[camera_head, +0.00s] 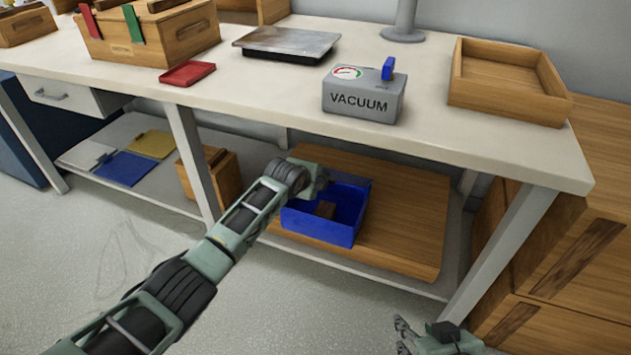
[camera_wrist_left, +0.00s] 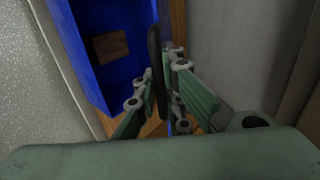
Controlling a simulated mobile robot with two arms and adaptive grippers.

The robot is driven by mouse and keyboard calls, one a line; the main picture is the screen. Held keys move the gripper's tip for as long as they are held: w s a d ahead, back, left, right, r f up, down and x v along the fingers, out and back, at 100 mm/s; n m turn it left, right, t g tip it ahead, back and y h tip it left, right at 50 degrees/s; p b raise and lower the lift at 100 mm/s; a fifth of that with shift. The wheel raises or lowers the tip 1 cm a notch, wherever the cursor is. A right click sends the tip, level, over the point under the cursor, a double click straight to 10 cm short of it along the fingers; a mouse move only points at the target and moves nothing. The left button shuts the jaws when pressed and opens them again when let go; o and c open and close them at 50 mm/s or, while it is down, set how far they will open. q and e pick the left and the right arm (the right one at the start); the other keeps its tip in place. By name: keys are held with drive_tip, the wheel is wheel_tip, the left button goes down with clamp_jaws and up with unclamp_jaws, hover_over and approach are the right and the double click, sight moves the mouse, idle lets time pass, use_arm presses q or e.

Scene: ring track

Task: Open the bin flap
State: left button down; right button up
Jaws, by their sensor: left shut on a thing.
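The blue bin (camera_head: 322,222) stands on the wooden board of the lower shelf, with its top open and a brown block (camera_head: 325,209) inside. A darker blue strip along its back edge looks like the raised flap (camera_head: 348,179). My left gripper (camera_head: 318,180) reaches under the tabletop to the bin's back left corner. In the left wrist view, its fingers (camera_wrist_left: 165,65) are closed at a blue edge, which appears to be the flap; the contact is partly hidden. The bin (camera_wrist_left: 92,50) and block (camera_wrist_left: 111,46) show at left there. My right gripper (camera_head: 435,338) is at the bottom edge, partly cut off.
The tabletop (camera_head: 250,88) overhangs the shelf closely above my left arm. A table leg (camera_head: 195,160) and a wooden box (camera_head: 215,175) stand left of the bin. Wooden drawers (camera_head: 560,270) are at right. Open floor (camera_head: 70,270) lies at left.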

use_arm(q)
drive_tip(key=shift+w+d+r, duration=0.1)
drive_tip(key=shift+w+r, duration=0.1)
drive_tip(key=shift+r, duration=0.05)
idle(0.4)
drive_tip(key=c, duration=1.8)
unclamp_jaws()
drive_tip(key=shift+c, duration=0.2)
drive_tip(key=shift+s, duration=0.1)
drive_tip(key=v, duration=1.2)
